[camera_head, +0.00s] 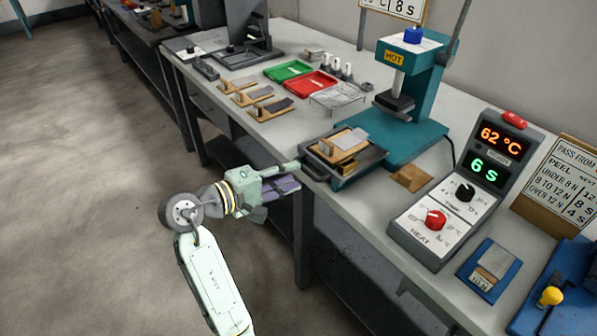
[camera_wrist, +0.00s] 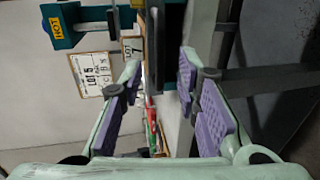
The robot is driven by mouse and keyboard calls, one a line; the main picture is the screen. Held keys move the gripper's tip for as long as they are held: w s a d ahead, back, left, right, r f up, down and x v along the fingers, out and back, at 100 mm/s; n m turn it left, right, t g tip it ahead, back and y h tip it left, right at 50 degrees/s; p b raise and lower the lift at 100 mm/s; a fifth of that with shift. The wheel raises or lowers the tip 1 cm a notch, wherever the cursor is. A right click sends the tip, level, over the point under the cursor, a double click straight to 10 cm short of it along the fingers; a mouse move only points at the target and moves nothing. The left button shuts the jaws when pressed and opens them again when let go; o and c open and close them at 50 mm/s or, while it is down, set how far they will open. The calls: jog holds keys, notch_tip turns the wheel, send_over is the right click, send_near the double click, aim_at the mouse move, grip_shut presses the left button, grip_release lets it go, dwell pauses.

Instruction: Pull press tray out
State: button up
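The teal heat press (camera_head: 410,85) stands on the bench with a HOT label and a blue knob on top. Its dark press tray (camera_head: 369,170) lies low at the front left of the press base. A wooden block with a grey strip (camera_head: 345,145) rests on the tray. My gripper (camera_head: 294,175) is beside the tray's left front end, at the bench edge. In the wrist view its two purple-padded fingers (camera_wrist: 158,78) are spread apart, with a dark part in the gap beyond them. I cannot tell whether either finger touches the tray.
A control box (camera_head: 450,205) reads 62 °C and 6 s, right of the press. Red (camera_head: 308,84) and green (camera_head: 288,71) trays and several wooden blocks with strips lie farther back. A blue-framed block (camera_head: 488,270) sits at the right. Open floor lies left of the bench.

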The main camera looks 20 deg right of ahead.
jog(key=v, duration=0.8)
jog(key=shift+a, duration=0.1)
